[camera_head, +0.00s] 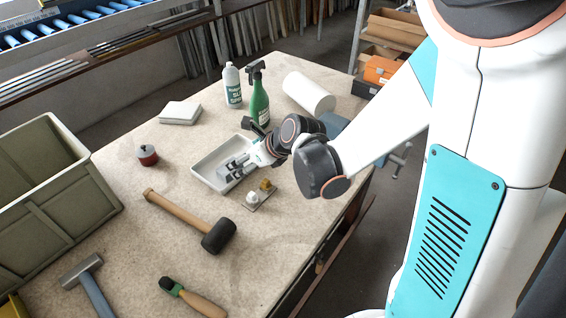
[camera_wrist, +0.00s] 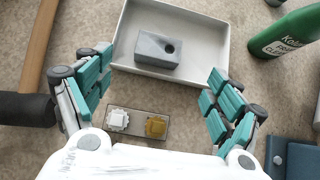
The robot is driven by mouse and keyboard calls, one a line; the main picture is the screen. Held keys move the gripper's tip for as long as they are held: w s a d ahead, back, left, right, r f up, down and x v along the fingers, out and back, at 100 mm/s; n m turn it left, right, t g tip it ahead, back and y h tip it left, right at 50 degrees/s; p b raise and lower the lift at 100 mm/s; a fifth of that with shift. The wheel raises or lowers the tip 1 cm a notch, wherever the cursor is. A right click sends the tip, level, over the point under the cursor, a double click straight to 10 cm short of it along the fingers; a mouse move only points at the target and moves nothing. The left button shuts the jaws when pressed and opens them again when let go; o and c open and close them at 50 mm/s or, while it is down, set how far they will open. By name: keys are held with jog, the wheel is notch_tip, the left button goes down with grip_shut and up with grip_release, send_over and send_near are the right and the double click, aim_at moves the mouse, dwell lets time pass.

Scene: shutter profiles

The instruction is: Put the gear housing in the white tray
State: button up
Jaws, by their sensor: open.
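The gear housing, a grey block with a round dark hole in its top (camera_wrist: 158,52), lies inside the white tray, close to its near wall in the wrist view. The white tray (camera_wrist: 204,30) is shallow and rectangular; in the head view the tray (camera_head: 205,166) is partly covered by my gripper (camera_head: 232,170). In the wrist view my gripper (camera_wrist: 160,88) is open, with its teal-padded fingers wide apart and nothing between the pads. The block is ahead of the fingertips and apart from them.
A small plate with white and yellow knobs (camera_wrist: 138,124) lies beside the tray. A green spray bottle (camera_head: 259,100), white bottle (camera_head: 233,88) and white roll (camera_head: 309,92) stand or lie behind. A black-headed mallet (camera_head: 180,214), red pot (camera_head: 147,156) and large olive crate (camera_head: 60,190) are left.

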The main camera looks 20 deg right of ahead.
jog(key=s+d+r+n+h, duration=0.1)
jog(key=s+d+r+n, duration=0.2)
jog(key=s+n, duration=0.4)
jog(key=s+d+r+n+h, duration=0.2)
jog(key=s+r+n, duration=0.3)
jog(key=n, duration=0.7)
jog(key=s+d+r+n+h, duration=0.2)
jog(key=s+d+r+n, duration=0.2)
jog(key=s+n, duration=0.5)
jog(key=shift+d+r+n, duration=0.2)
jog(key=shift+d+n, duration=0.3)
jog(key=shift+d, duration=0.1)
jog(key=shift+s, duration=0.1)
